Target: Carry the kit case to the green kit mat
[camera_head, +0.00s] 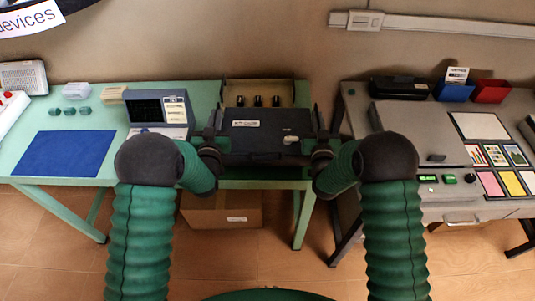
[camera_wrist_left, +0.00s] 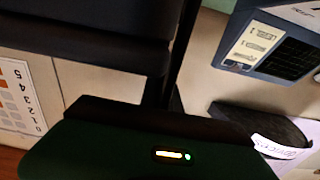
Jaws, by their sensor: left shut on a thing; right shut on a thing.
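The kit case (camera_head: 258,146) is a dark box with a small white label on its front, at the centre of the head view, over the front part of the light green table. My left gripper (camera_head: 214,146) is shut on its left side and my right gripper (camera_head: 319,148) is shut on its right side. The case looks level; I cannot tell whether it touches the table. In the left wrist view a dark body, likely the case (camera_wrist_left: 85,40), fills the upper left. No green mat is distinguishable; a blue mat (camera_head: 64,153) lies on the left table.
An open-fronted box with several dark knobs (camera_head: 258,92) stands behind the case. A screen instrument (camera_head: 159,109) is close on its left. A grey bench (camera_head: 355,110) with trays and coloured cards stands right, across a gap. A cardboard box (camera_head: 225,211) is under the table.

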